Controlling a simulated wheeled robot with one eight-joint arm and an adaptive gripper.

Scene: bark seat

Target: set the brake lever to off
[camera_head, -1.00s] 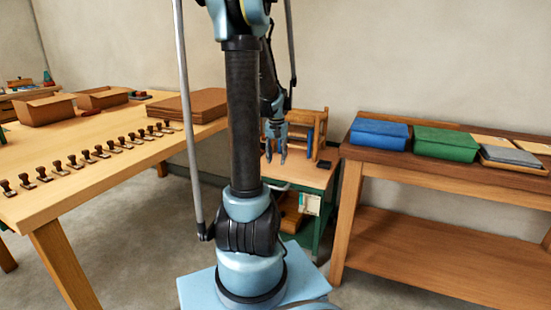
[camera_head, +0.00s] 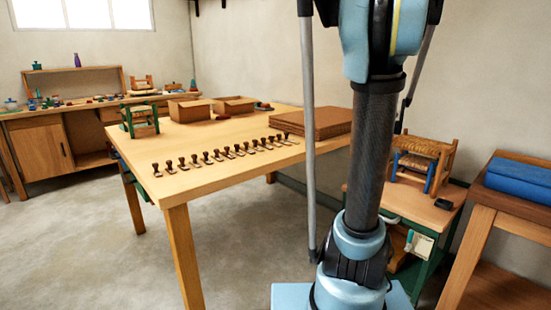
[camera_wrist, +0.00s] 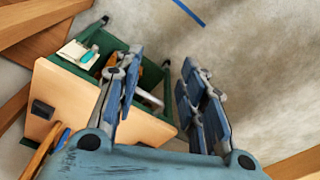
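No part in view is clearly marked as the brake lever. A small green-framed table (camera_head: 427,205) with a light wood top carries a white plate with a teal part (camera_head: 420,244) on its side. The plate with its teal part shows again at upper left in the wrist view (camera_wrist: 78,53). A pale grey bar (camera_wrist: 149,96) sticks out from the table's side, partly behind a finger; which setting it shows I cannot tell. My gripper (camera_wrist: 160,65) is open and empty, its fingers spread above the table's edge and floor. In the head view the gripper is hidden.
A small wooden chair (camera_head: 420,163) and a black block (camera_head: 444,204) stand on the green-framed table. A long table (camera_head: 235,185) with a row of stamps stands left. A bench with a blue folded stack (camera_head: 518,180) stands right. Floor (camera_head: 90,230) is open at left.

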